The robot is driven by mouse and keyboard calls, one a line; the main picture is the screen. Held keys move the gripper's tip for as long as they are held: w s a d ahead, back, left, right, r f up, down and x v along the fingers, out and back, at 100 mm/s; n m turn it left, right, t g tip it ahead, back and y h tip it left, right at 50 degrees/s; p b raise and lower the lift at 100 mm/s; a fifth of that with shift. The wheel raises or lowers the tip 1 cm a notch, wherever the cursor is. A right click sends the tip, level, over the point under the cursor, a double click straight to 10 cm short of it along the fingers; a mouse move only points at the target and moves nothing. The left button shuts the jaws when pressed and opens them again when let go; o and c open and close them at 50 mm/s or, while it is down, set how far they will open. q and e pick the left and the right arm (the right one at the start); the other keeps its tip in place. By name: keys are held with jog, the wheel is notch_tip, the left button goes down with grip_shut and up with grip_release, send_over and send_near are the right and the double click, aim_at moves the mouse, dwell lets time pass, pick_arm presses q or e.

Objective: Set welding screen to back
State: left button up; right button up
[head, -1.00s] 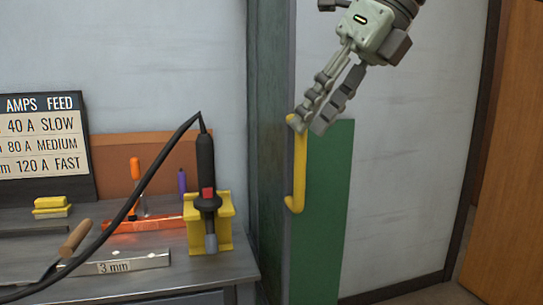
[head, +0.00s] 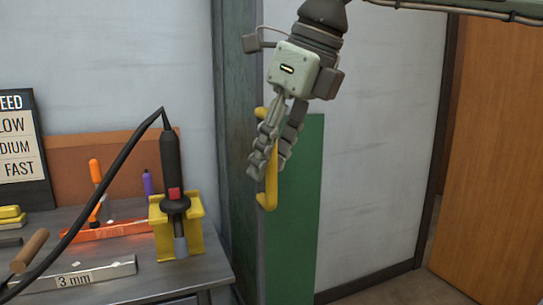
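The welding screen is a tall green panel (head: 298,215) standing against the grey wall, with a yellow bar handle (head: 268,190) on its left edge. My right gripper (head: 268,170) reaches down from above at the handle. Its two fingers are apart, one on each side of the handle's middle as seen here, and they cover part of it. A gap shows between the fingers, and I cannot tell if either touches the bar. My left gripper is not in view.
A dark green post (head: 235,150) stands left of the screen. The workbench (head: 215,268) holds a torch (head: 171,160) in a yellow stand (head: 190,235), with its black cable looping left. A wooden door (head: 492,180) is at the right. The wall right of the screen is clear.

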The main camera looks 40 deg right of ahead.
grip_shut()
jog(key=shift+w+d+r, duration=0.1)
dwell(0.4)
